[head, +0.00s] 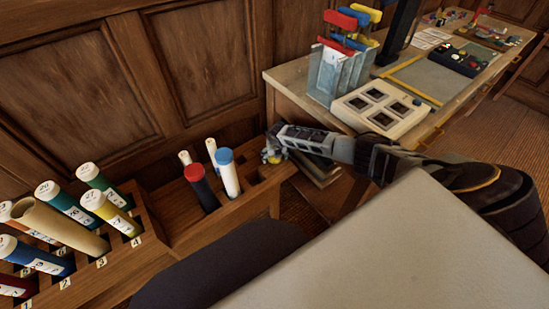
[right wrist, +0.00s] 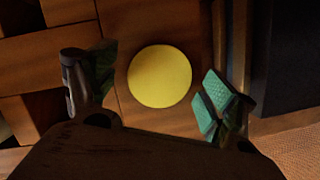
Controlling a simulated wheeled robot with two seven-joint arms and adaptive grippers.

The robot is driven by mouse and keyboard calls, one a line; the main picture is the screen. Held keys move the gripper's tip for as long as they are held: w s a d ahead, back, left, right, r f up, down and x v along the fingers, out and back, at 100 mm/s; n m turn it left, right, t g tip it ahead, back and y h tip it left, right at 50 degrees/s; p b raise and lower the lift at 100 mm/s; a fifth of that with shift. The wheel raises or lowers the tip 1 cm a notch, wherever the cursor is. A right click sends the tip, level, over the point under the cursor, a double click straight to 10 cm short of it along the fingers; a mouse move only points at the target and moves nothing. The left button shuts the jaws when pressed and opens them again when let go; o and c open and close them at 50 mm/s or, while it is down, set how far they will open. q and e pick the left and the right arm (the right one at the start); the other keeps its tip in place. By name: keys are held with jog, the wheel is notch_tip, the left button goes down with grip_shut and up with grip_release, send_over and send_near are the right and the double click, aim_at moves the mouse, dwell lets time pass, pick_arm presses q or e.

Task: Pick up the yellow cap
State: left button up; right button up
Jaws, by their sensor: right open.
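The yellow cap (right wrist: 160,76) shows as a round yellow disc in the right wrist view, between the two fingers of my right gripper (right wrist: 158,90). The fingers are apart, with a gap on each side of the cap. In the head view the same gripper (head: 271,148) is over the right end of the wooden rack (head: 245,205), and only a small bit of the yellow cap (head: 274,159) shows beside it. My left gripper is not in view.
Several numbered tubes stand further left. A desk (head: 283,82) with a white tray (head: 384,123) is beyond my right arm. Wall panelling is behind the rack.

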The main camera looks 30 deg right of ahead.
dwell(0.3)
jog(key=c, duration=0.8)
jog(key=shift+r, duration=0.15)
jog(key=shift+r+p, duration=0.3)
jog(key=shift+r, duration=0.4)
notch_tip(320, 180, up, 6)
jog(key=shift+r+p, duration=0.25)
jog(key=shift+p, duration=0.65)
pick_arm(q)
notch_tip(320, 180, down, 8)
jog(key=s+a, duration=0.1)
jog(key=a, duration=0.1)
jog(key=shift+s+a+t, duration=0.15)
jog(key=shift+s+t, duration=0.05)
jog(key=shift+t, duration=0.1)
pick_arm(e)
jog(key=shift+r, duration=0.95)
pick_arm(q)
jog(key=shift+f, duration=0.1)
